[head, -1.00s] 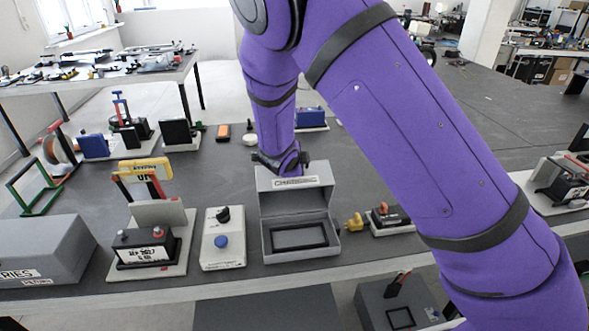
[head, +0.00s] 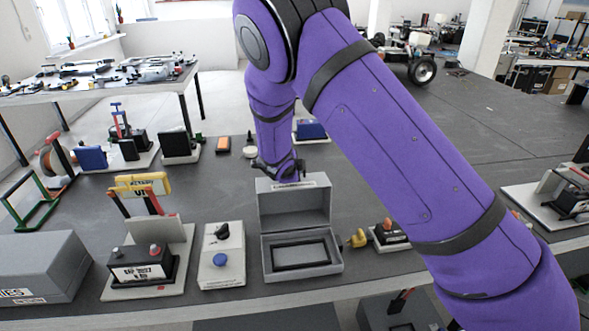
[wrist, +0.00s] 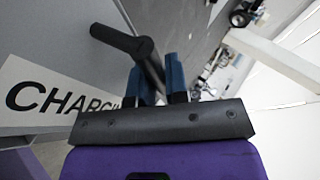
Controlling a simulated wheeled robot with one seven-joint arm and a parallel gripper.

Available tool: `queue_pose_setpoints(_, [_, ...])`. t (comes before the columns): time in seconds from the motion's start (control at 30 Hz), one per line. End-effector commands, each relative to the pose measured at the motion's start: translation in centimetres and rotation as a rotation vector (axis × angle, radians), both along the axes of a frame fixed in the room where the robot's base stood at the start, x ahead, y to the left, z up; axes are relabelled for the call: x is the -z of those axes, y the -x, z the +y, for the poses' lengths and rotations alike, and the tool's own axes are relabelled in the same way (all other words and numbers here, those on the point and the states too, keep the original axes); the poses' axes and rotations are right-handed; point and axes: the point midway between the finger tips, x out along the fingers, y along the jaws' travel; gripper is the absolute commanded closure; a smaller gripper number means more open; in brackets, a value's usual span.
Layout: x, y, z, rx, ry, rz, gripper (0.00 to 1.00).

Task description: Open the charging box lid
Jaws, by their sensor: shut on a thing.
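The grey charging box (head: 334,268) stands on the dark table in the head view. Its lid (head: 294,207) is raised about upright at the back, showing its inner face and the empty-looking frame (head: 301,254) inside. In the wrist view the lid's outer side carries a label (wrist: 50,95) reading "CHARGI", cut off by the gripper. A black bar handle (wrist: 118,40) stands out from the lid. My gripper (wrist: 154,76) has its dark blue fingers on both sides of this handle, shut on it. In the head view the fingers are hidden behind the lid.
A switch box with a blue button (head: 221,260) stands close left of the charging box. A yellow connector (head: 358,239) and a small device (head: 390,233) sit to its right. A grey box (head: 40,262) and battery stand (head: 140,275) are further left. My arm covers the right middle.

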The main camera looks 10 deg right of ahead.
Motion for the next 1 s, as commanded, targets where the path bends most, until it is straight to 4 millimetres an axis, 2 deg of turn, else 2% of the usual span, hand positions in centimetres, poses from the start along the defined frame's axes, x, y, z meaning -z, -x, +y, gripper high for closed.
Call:
queue_pose_setpoints(0.2, [0.0,0.0,0.0,0.0,0.0,0.0,1.0])
queue_pose_setpoints(0.23, [0.0,0.0,0.0,0.0,0.0,0.0,0.78])
queue_pose_setpoints(0.27, [0.0,0.0,0.0,0.0,0.0,0.0,0.76])
queue_pose_setpoints(0.67, [-0.6,0.6,0.5,0.0,-0.001,-0.001,0.76])
queue_pose_setpoints(1.0, [-4.2,4.7,2.9,-0.002,-0.002,-0.001,0.76])
